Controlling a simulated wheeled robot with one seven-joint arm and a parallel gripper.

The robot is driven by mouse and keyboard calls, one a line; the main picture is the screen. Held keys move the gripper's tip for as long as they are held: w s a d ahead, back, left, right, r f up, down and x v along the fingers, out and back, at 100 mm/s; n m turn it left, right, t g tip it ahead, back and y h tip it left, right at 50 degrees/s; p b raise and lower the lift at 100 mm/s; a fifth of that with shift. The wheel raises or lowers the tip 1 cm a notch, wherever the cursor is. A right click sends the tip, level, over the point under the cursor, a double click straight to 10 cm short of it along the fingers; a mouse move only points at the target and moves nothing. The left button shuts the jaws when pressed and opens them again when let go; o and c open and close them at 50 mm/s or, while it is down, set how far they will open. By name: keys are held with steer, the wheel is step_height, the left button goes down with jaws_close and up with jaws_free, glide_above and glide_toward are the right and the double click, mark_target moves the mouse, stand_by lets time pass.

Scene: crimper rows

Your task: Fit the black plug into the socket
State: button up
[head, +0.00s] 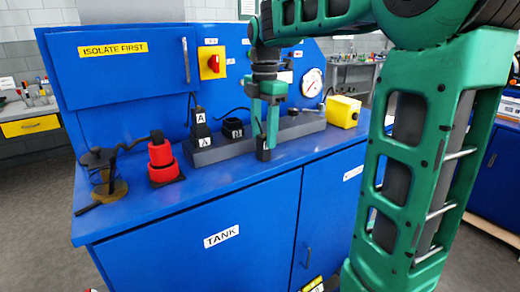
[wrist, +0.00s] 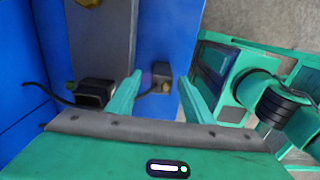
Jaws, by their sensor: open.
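The black plug (head: 263,150) is a small dark block near the bench's front edge, just below my gripper's fingertips; it also shows in the wrist view (wrist: 160,77) with a brass-coloured part and a short cable. My gripper (head: 266,135) points down over it, and its two green fingers (wrist: 160,92) are apart, one on each side of the plug in the wrist view. Whether they touch it I cannot tell. A black socket labelled B (head: 232,128) is left of my gripper, by the grey block (head: 218,153); a black, open-looking housing (wrist: 96,92) shows in the wrist view.
Black pieces marked A (head: 200,127) stand at the block's left end. A yellow box (head: 343,111) is at the right. The blue panel (head: 130,75) rises behind. The front bench strip is mostly clear.

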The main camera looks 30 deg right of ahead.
mark_target(264, 145)
step_height(264, 145, down, 4)
steer(key=shift+s+a, duration=0.1)
steer(key=shift+c, duration=0.6)
jaws_close()
steer(key=shift+r, duration=0.1)
